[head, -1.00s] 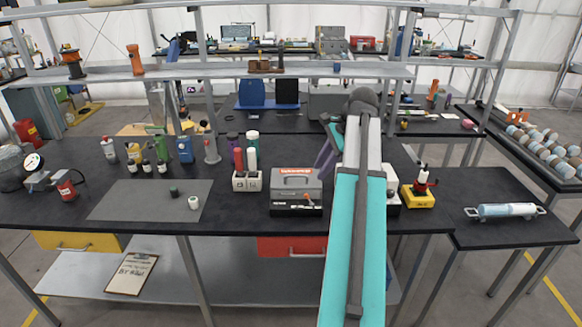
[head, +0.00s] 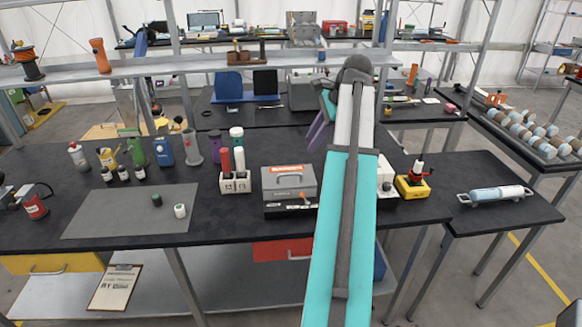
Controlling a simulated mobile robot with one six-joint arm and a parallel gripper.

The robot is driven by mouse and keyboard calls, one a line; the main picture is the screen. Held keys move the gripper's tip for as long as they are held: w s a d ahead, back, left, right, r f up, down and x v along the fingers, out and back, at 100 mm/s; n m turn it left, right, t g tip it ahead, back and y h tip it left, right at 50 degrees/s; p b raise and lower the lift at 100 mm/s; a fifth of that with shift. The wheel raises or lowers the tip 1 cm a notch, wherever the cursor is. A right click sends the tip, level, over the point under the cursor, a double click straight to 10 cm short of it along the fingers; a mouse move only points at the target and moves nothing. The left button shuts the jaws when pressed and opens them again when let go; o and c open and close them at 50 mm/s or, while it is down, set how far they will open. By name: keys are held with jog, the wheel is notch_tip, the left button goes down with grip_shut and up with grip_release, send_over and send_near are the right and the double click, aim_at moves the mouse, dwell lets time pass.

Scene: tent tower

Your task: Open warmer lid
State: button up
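The warmer (head: 289,185) is a grey box with a handle on its front, an orange label and a dark base with a small orange-red knob. It stands on the black bench near the centre, and its lid looks closed. My arm runs up from the bottom of the picture, just right of the warmer. My gripper (head: 318,130), with purple fingers, shows above and behind the warmer's right side, apart from it as far as I can see. The arm partly hides the gripper, so its opening is unclear.
A grey mat (head: 130,215) with two small vials lies farther left. A yellow-based red device (head: 413,186) stands right of my arm. A shelf (head: 180,68) crosses behind.

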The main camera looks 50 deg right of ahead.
jog(key=shift+w+a+f, duration=0.1)
jog(key=shift+w, duration=0.05)
jog(key=p, duration=0.3)
send_near(294, 174)
jog(key=shift+w+a+r+x, duration=0.1)
jog(key=shift+w+a+x, duration=0.05)
jog(key=shift+x, duration=1.1)
jog(key=shift+w+a+r+x, duration=0.1)
jog(key=shift+w+x, duration=0.05)
jog(key=shift+x, duration=1.15)
jog(key=shift+w+a+r+x, duration=0.1)
jog(key=shift+a+x, duration=0.05)
jog(key=shift+x, duration=1.1)
grip_shut()
jog(key=shift+d, duration=0.4)
jog(key=shift+a, duration=0.3)
jog(key=shift+d, duration=0.15)
